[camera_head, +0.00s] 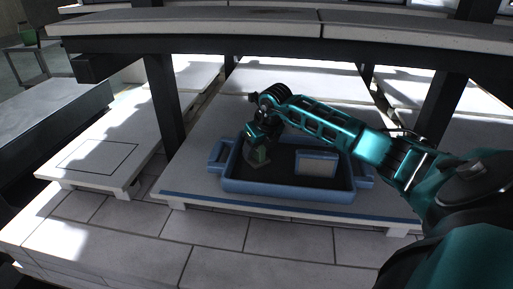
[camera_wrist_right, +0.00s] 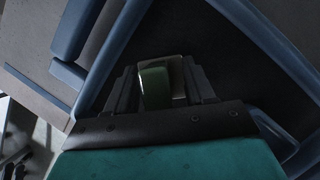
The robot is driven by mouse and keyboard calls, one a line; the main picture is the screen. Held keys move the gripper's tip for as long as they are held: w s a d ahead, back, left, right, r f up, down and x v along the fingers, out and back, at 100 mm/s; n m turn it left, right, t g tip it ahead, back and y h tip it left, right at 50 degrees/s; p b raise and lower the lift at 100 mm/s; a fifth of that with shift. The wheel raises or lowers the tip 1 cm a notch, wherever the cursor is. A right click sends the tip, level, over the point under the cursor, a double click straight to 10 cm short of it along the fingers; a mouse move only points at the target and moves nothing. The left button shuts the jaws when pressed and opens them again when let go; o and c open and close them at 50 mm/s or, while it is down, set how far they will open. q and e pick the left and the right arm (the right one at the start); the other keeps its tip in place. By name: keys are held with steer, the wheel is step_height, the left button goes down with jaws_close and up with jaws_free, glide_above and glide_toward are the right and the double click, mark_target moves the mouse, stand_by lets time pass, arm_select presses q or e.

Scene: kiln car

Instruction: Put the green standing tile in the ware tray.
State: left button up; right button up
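The ware tray (camera_head: 290,190) is blue with a dark floor and side handles, and sits on the white shelf. My right gripper (camera_head: 260,150) reaches down into the left part of the tray. The green tile (camera_wrist_right: 155,86) shows between its fingers (camera_wrist_right: 163,88) in the right wrist view, with a beige part beside it. The fingers appear to close on both sides of it. In the head view the tile (camera_head: 259,157) is small, low over the tray floor; I cannot tell whether it touches. My left gripper is not in view.
A pale rectangular piece (camera_head: 317,164) lies in the right part of the tray. Dark posts (camera_head: 165,100) stand left and right, and an upper shelf (camera_head: 200,27) hangs over the tray. A white slab (camera_head: 98,157) lies to the left.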

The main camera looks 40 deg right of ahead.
steer(key=shift+r, duration=0.35)
steer(key=p+v, duration=0.1)
steer(key=v, duration=0.5)
steer(key=shift+s+r+p, duration=0.1)
steer(key=shift+p, duration=0.3)
steer(key=shift+s+r, duration=0.25)
steer(key=shift+r, duration=0.15)
steer(key=shift+s, duration=0.1)
